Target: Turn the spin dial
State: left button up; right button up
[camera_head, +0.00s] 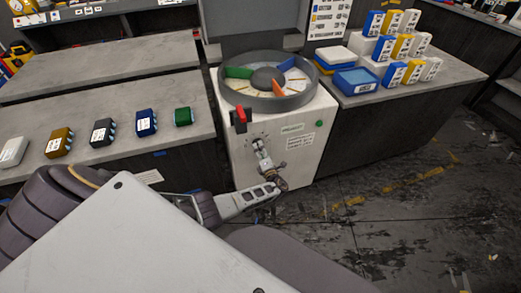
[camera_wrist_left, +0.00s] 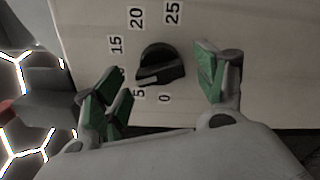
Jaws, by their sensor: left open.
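The spin dial (camera_wrist_left: 162,66) is a black round knob with a raised grip bar and a pale pointer line, on a pale panel with numbers including 0, 5, 15, 20 and 25 around it. The pointer lies near the 5. My left gripper (camera_wrist_left: 157,70) is open, with green-padded fingers on both sides of the dial. I cannot tell whether they touch it. In the head view my left gripper (camera_head: 263,158) is at the front of the white machine (camera_head: 303,150) and the dial is hidden there. My right gripper is not in view.
A grey round bowl (camera_head: 267,103) with coloured sections tops the machine. A red block (camera_head: 240,115) is on its front edge, and a green button (camera_head: 319,123) is on its front. Counters with small boxes stand on both sides.

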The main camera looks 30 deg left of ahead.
pick_arm(q)
jog(key=v, duration=1)
jog(key=shift+d, duration=0.25)
jog(key=shift+s, duration=0.1)
jog(key=s+a+f+n+g+h+p, duration=0.1)
jog(key=s+f+n+g+h+p, duration=0.7)
jog(key=s+f+n, duration=1.05)
jog(key=s+d+f+n+g+h+p, duration=0.1)
jog(key=s+n+h+p, duration=0.1)
jog(key=s+n, duration=0.4)
jog(key=s+d+f+n+g+h+p, duration=0.1)
jog(key=s+n+p, duration=0.3)
jog(key=s, duration=1.1)
jog(key=s+d+f+n+h+p, duration=0.1)
jog(key=s+d+n+h+p, duration=0.1)
jog(key=s+n, duration=0.7)
jog(key=shift+s+d+g+h+p, duration=0.35)
jog(key=shift+s+d+p, duration=0.3)
jog(key=shift+p, duration=0.45)
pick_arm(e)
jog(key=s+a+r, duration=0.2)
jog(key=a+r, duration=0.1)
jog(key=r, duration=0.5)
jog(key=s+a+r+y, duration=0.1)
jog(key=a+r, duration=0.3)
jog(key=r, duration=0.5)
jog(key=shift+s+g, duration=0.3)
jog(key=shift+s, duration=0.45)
